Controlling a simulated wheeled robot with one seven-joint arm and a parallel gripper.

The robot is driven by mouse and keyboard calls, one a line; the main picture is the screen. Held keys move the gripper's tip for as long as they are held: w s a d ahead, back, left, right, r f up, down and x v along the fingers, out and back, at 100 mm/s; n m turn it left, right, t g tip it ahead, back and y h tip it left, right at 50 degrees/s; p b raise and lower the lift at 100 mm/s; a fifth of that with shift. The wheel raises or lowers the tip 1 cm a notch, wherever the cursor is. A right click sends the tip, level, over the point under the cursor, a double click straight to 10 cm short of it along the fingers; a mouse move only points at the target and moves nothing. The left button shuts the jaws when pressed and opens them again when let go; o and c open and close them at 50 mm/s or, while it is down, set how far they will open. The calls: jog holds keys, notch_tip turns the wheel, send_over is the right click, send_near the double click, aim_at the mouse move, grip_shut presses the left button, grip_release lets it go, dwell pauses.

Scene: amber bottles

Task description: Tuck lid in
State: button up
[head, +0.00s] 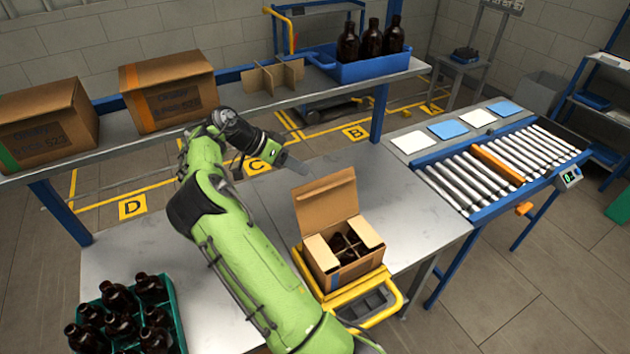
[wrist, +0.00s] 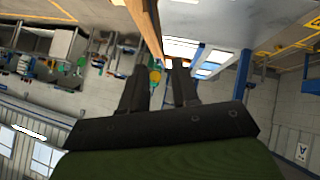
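An open cardboard carton (head: 350,272) stands on a yellow-framed stand (head: 392,300). Its large lid (head: 326,203) stands up along the far side. Two pale side flaps (head: 320,252) (head: 361,230) lie folded inward, with dark bottles (head: 345,243) showing between them. My gripper (head: 305,168) is just behind and left of the lid's upper edge, apart from it in the head view. In the wrist view its two fingers (wrist: 160,75) stand apart with nothing between them. A brown strip (wrist: 148,25), perhaps the lid's edge, passes beyond the fingertips; contact cannot be told.
A green crate of amber bottles (head: 172,300) stands at the front left. A shelf behind holds two closed cartons (head: 168,90) (head: 45,122), a cardboard divider (head: 273,76) and a blue bin of bottles (head: 365,68). A roller conveyor (head: 500,170) lies right. The grey tabletop (head: 400,200) is clear right of the carton.

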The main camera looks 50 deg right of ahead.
jog(key=x, duration=0.7)
jog(key=shift+b, duration=0.35)
jog(key=shift+r, duration=0.1)
grip_shut()
dwell(0.7)
